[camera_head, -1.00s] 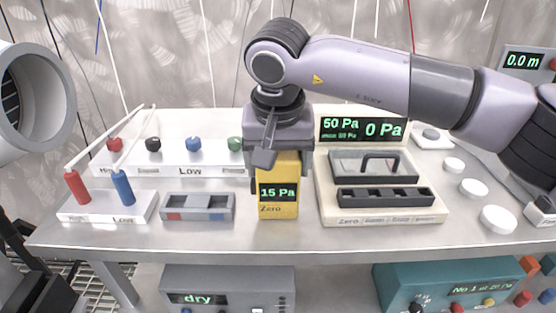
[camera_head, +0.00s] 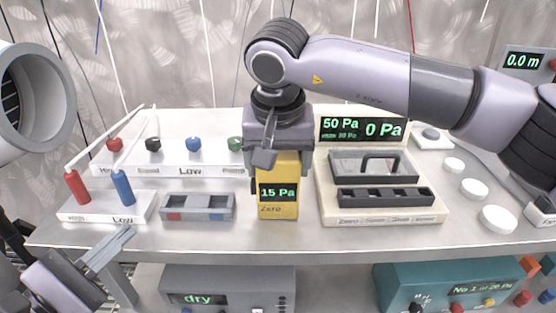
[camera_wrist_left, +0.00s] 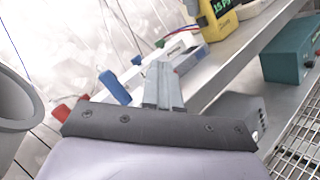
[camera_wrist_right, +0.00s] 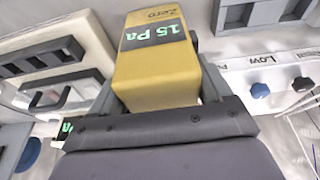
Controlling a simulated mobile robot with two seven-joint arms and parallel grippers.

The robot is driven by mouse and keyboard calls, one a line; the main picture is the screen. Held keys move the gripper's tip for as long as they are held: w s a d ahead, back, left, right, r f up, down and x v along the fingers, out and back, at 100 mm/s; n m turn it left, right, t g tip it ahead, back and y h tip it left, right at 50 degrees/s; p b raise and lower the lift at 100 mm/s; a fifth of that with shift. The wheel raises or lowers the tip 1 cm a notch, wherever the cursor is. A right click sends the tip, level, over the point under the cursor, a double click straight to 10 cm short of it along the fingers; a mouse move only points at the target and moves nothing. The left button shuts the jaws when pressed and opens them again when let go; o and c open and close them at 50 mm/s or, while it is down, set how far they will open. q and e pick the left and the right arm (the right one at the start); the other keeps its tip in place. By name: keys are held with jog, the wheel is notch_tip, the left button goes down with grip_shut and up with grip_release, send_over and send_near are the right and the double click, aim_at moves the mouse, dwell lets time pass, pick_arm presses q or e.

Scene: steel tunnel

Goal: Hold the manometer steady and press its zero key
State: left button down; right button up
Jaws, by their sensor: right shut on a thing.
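The yellow manometer (camera_head: 278,207) stands upright at the middle of the table, its display reading 15 Pa and its Zero key label below that. My right gripper (camera_head: 278,150) is shut on its upper part from above; the right wrist view shows the manometer (camera_wrist_right: 157,70) between the two fingers. My left gripper (camera_head: 122,240) is low at the left, in front of the table's front edge. Its fingers (camera_wrist_left: 163,80) are together and empty, well apart from the manometer, which also shows at the top of the left wrist view (camera_wrist_left: 222,18).
Left of the manometer are a grey tray (camera_head: 197,200), a stand with red and blue plugs (camera_head: 80,210) and a port strip (camera_head: 165,171). Right is a cream stand (camera_head: 385,217) with a 0 Pa display. A grey dry box (camera_head: 228,280) and teal box (camera_head: 440,275) sit below.

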aim_at(230, 204)
pick_arm(q)
jog(key=w+d+g, duration=0.1)
jog(key=w+d, duration=0.1)
jog(key=w, duration=0.1)
jog(key=w+d+g, duration=0.1)
jog(key=w+g, duration=0.1)
jog(key=w, duration=0.1)
jog(key=w+d+m+g, duration=0.1)
jog(key=w+d, duration=0.1)
jog(key=w, duration=0.1)
jog(key=shift+w+d+h, duration=0.3)
jog(key=shift+w, duration=0.05)
jog(key=shift+w+d+g, duration=0.25)
jog(key=shift+w+g, duration=0.15)
jog(key=shift+w, duration=0.25)
jog(key=shift+d, duration=4.3)
jog(key=shift+d, duration=0.1)
jog(key=shift+d+r, duration=0.1)
jog(key=shift+d, duration=0.25)
jog(key=shift+a, duration=0.5)
